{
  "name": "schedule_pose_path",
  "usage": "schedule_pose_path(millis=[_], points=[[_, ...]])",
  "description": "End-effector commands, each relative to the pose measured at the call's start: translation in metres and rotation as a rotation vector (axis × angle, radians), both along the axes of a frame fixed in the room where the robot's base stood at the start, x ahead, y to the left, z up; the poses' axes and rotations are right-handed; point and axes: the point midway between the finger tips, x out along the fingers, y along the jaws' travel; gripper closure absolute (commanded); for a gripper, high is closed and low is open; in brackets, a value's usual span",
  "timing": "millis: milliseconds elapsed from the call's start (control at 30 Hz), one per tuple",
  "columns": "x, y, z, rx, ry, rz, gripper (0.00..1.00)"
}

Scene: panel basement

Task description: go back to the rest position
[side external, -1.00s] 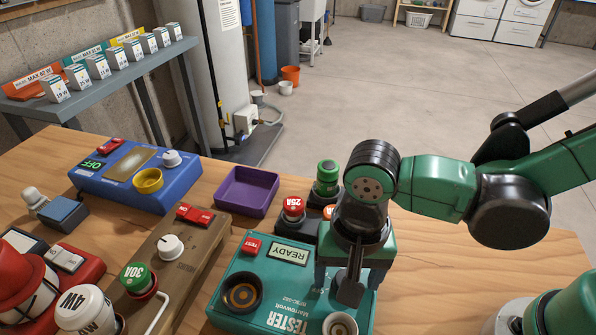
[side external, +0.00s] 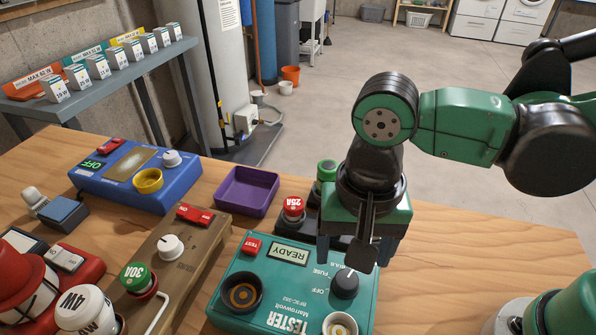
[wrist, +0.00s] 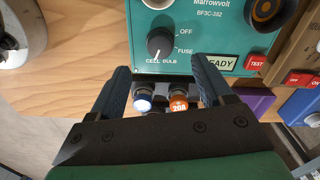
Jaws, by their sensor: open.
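My gripper (side external: 350,252) is open and empty, raised above the back right part of the teal tester (side external: 228,268). In the wrist view the two dark fingers (wrist: 160,78) stand apart with nothing held between them. The tester's dark selector knob (wrist: 160,43) shows beyond the fingertips, with its pointer toward the CELL and BULB labels. The tester display reads READY.
A holder behind the tester carries a red 25A fuse (side external: 294,207), a green fuse (side external: 326,172) and an orange 20A fuse (wrist: 179,104). A purple tray (side external: 247,190), a brown panel (side external: 185,262) and a blue box (side external: 135,178) lie left. Bare wood (side external: 470,240) lies right.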

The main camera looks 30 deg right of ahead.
Motion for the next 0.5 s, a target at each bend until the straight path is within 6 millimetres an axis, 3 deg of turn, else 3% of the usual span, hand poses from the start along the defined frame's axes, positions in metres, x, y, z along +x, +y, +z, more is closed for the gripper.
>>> schedule_pose_path(millis=[167,333,500], points=[[0.008,-0.012,0.002,0.025,-0.035,0.031,0.27],[0.037,-0.066,0.012,0.075,-0.236,0.196,0.27],[0.055,-0.127,0.022,-0.022,-0.475,0.394,0.27]])
